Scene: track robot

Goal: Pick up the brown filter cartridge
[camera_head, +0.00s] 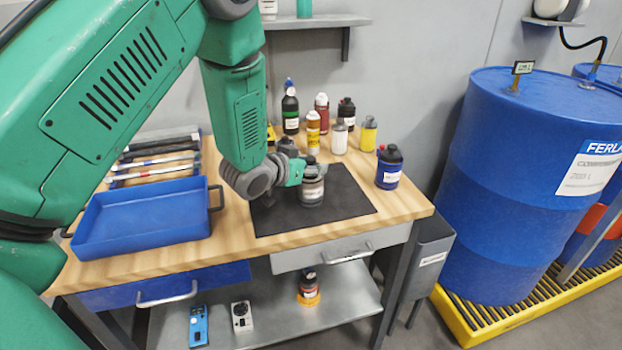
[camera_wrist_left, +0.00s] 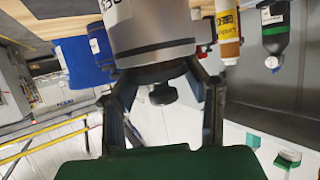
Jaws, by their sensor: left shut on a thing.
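A grey-brown canister (camera_head: 312,187) with a black cap and a white label stands upright at the black mat; I cannot tell whether it is the brown filter cartridge. My left gripper (camera_head: 299,174) reaches it from the left and is shut on it. In the left wrist view, which is upside down, the canister (camera_wrist_left: 155,30) shows large and grey between the fingers (camera_wrist_left: 168,75). I cannot tell whether its base touches the mat. My right gripper is not in view.
The black mat (camera_head: 345,205) lies on the wooden workbench (camera_head: 412,210). A blue tray (camera_head: 150,238) is on the left. Several bottles, including a yellow one (camera_head: 313,133), stand behind, and a blue bottle (camera_head: 388,168) stands right. A blue drum (camera_head: 500,180) stands beyond the bench.

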